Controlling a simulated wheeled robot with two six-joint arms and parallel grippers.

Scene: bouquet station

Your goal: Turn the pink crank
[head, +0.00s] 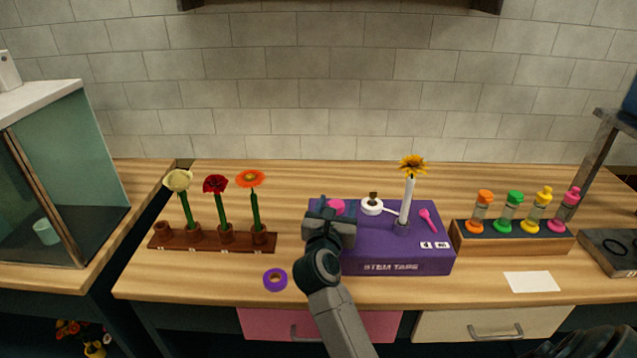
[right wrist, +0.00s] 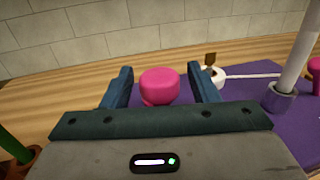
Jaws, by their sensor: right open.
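A purple box (head: 400,262) marked "STEM TAPE" stands on the wooden counter. A round pink knob (head: 336,205), which looks like the crank's grip, is at its left end. The right wrist view shows the pink knob (right wrist: 159,84) between the two fingers of my right gripper (right wrist: 160,74), which are apart with gaps on both sides. In the head view my right gripper (head: 331,212) covers the box's left end, so the crank's arm is hidden. A second pink piece (head: 427,218), paddle-shaped, is on the box's right side.
On the box are a white tape roll (head: 371,205) and a white tube (head: 406,200) with a yellow flower. A flower rack (head: 205,240) stands left, a purple ring (head: 275,279) in front. A wooden stand (head: 515,242) with colored bottles is right.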

